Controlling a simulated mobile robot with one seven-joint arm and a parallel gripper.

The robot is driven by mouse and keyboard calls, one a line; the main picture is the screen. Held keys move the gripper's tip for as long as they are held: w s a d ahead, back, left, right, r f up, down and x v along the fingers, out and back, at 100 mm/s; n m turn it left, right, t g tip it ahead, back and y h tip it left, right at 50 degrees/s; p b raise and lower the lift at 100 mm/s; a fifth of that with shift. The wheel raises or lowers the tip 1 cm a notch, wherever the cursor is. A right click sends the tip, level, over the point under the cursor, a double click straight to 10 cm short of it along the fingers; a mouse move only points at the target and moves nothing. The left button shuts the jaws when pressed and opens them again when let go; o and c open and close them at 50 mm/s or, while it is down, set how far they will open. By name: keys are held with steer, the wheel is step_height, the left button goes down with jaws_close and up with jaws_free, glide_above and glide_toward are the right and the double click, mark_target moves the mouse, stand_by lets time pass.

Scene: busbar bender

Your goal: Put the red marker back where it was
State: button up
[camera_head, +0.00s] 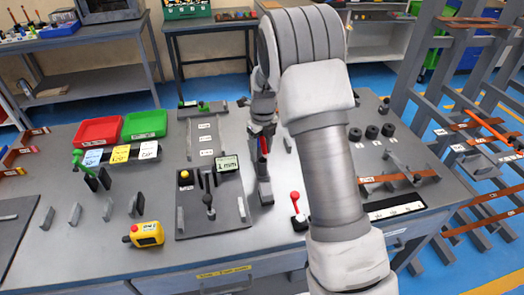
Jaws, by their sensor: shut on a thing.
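The red marker (264,146) is upright in my gripper (262,142), above the middle of the grey workbench (165,205). My gripper is shut on it and points down. A small grey upright block (265,191) stands just below the marker. I cannot tell whether the marker's lower end touches this block or is apart from it. My arm hides part of the bench to the right of the gripper.
A control panel with a black lever (210,204) and a small display (228,165) is close on the left. A red-knobbed lever (297,207) stands to the right. Red (98,131) and green (146,124) trays, and a yellow pendant (146,234), are further left.

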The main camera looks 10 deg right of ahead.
steer(key=shift+s+f, duration=0.3)
steer(key=shift+f, duration=0.05)
steer(key=r, duration=1.2)
steer(key=shift+d+r+p, duration=0.1)
steer(key=shift+d+p, duration=0.1)
steer(key=shift+p, duration=0.2)
steer(key=s+r+n+t, duration=0.3)
steer(key=s+r+n, duration=1)
steer(key=s+n, duration=0.2)
steer(key=s+f+n+t, duration=0.1)
steer(key=s+n+t, duration=0.1)
steer(key=s+n, duration=1.3)
steer(key=shift+s, duration=0.45)
steer(key=shift+a, duration=0.1)
